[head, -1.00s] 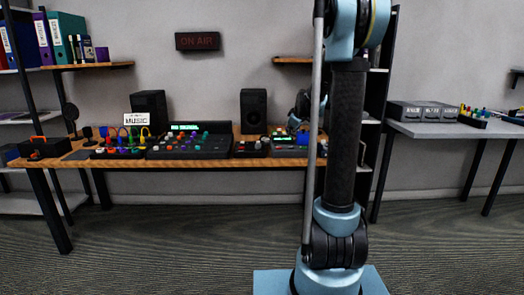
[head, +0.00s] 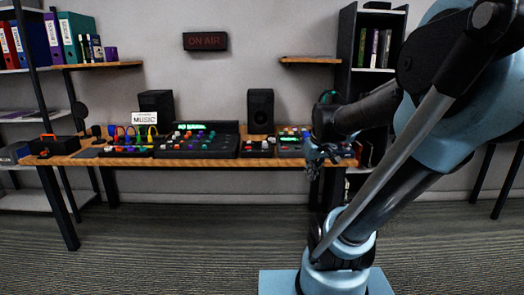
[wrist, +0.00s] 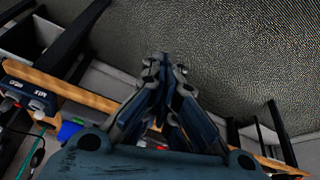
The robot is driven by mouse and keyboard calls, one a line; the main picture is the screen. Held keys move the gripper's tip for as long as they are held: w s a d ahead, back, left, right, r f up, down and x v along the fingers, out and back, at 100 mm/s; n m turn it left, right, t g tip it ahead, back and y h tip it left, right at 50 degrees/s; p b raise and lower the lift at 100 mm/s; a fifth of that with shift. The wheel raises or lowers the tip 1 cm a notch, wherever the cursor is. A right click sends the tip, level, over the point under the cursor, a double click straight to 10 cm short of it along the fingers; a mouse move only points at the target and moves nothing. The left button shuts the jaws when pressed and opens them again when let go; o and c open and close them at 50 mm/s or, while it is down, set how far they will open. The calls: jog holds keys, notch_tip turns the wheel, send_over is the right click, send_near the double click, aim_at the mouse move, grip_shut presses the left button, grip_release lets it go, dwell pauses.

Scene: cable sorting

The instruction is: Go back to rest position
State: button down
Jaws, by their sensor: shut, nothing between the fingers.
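My gripper (head: 322,158) hangs at the right end of the wooden desk (head: 200,161) in the head view, close to the desk's front edge. In the wrist view my gripper (wrist: 165,62) has its fingers drawn together at the tips, with nothing held between them. The floor carpet (wrist: 240,50) shows beyond the fingertips. My arm is bent, with its elbow at the upper right and its forearm slanting down to the left.
A mixer (head: 197,143) and a cable panel with coloured plugs (head: 128,148) stand on the desk with a MUSIC sign (head: 147,117) and speakers (head: 260,111). A dark shelf (head: 373,50) stands behind my arm. The floor (head: 170,245) in front is clear.

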jog(key=s+f+m+g, duration=0.1)
jog(key=s+f, duration=0.3)
jog(key=s, duration=0.3)
jog(key=s+d+f+m+g, duration=0.1)
jog(key=s+f, duration=0.3)
jog(key=s, duration=0.4)
jog(key=shift+m+h, duration=0.4)
jog(key=shift+m, duration=0.4)
jog(key=shift+d+f, duration=0.1)
jog(key=shift+w+f, duration=0.2)
jog(key=shift+w, duration=0.3)
